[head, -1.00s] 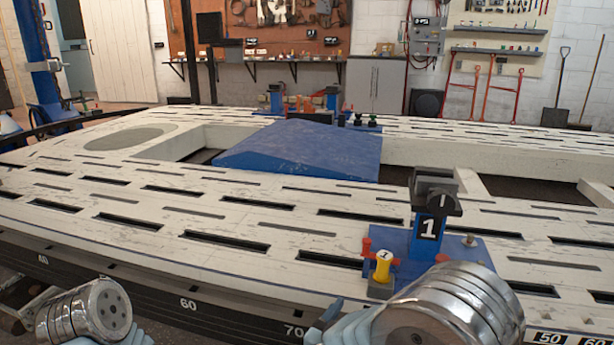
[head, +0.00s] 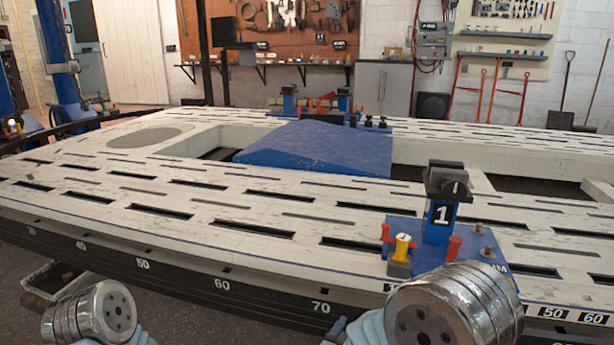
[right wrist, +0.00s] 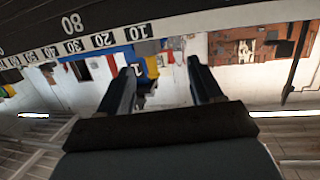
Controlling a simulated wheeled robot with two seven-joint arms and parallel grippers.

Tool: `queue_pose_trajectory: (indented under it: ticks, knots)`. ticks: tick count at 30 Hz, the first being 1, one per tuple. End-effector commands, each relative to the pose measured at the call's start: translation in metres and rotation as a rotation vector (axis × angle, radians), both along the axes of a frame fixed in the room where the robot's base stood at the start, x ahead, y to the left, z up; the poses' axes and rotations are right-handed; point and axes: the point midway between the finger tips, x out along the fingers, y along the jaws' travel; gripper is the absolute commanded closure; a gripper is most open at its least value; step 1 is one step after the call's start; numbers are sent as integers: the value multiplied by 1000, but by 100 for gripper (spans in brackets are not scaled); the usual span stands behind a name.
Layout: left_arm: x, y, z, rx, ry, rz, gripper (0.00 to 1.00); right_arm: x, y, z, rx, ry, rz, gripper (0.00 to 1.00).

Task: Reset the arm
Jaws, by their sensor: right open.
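My right arm (head: 455,305) and left arm (head: 95,312) come in at the bottom of the head view, both low in front of the frame bench (head: 165,245). My right gripper (right wrist: 163,85) shows in the right wrist view with its two dark fingers apart and nothing between them. That view is upside down, with the numbered bench edge at its top. My left gripper cannot be made out in the head view.
A blue clamp tower marked 1 (head: 440,215) stands on the bench's near right, beside a yellow-topped piece (head: 402,247) and red pins. A blue ramp (head: 315,147) lies mid-bench. Bare floor (head: 190,320) shows between my arms.

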Motion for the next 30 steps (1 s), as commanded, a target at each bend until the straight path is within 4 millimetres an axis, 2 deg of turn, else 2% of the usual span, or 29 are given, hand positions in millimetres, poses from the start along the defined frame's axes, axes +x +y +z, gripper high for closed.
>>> queue_pose_trajectory:
  ticks: [5,10,13,15,19,21,25,27,30]
  knots:
    - [0,0,0,0,0,0,35,7,-10,-58,79,158,88,35]
    - [0,0,0,0,0,0,35,-6,-18,-133,204,385,192,35]
    - [0,0,0,0,0,0,35,-31,-22,-181,304,557,255,35]
    - [0,0,0,0,0,0,35,-55,-23,-212,383,686,298,35]
    - [0,0,0,0,0,0,35,-109,-23,-254,524,912,367,35]
    - [0,0,0,0,0,0,35,-139,-22,-269,593,1022,398,35]
    - [0,0,0,0,0,0,35,-194,-21,-285,712,1212,453,35]
    - [-1,-1,29,0,2,-2,35,-192,-19,-254,703,1207,463,35]
    - [-1,-2,52,-1,2,-4,35,-192,-18,-231,700,1208,466,35]
